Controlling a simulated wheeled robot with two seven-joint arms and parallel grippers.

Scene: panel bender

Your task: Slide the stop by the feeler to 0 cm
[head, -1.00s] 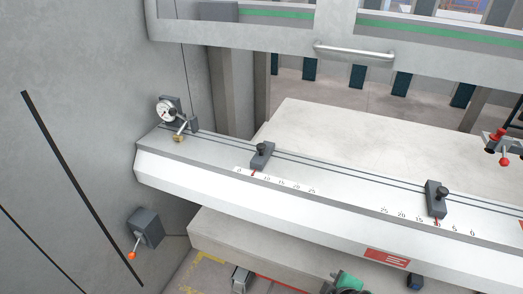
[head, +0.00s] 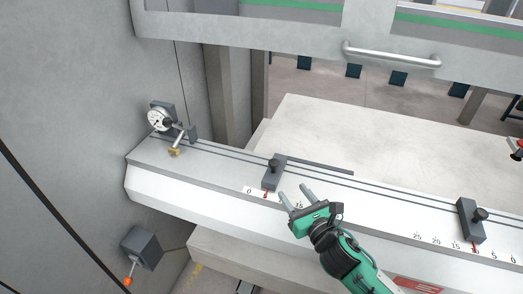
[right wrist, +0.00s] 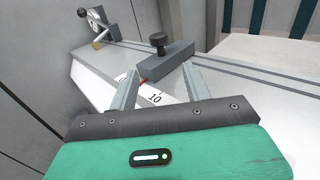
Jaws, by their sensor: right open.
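The stop by the feeler (head: 273,174) is a dark grey block with a black knob, sitting across the grooved beam. Its red mark stands at about 5, between the 0 and the 10 in the right wrist view, where the stop (right wrist: 166,62) also shows. The feeler (head: 160,118) is a round white dial with a brass-coloured tip, left of the stop. My right gripper (head: 294,191) is open and empty, its fingertips close to the stop's near end. I cannot tell whether they touch it. My left gripper is not in view.
A second stop (head: 471,221) sits farther right on the beam (head: 400,215), by its own scale. A grey wall is at the left, with a small box and an orange-tipped lever (head: 142,247). A pale table (head: 340,130) lies behind the beam. The beam is clear between feeler and stop.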

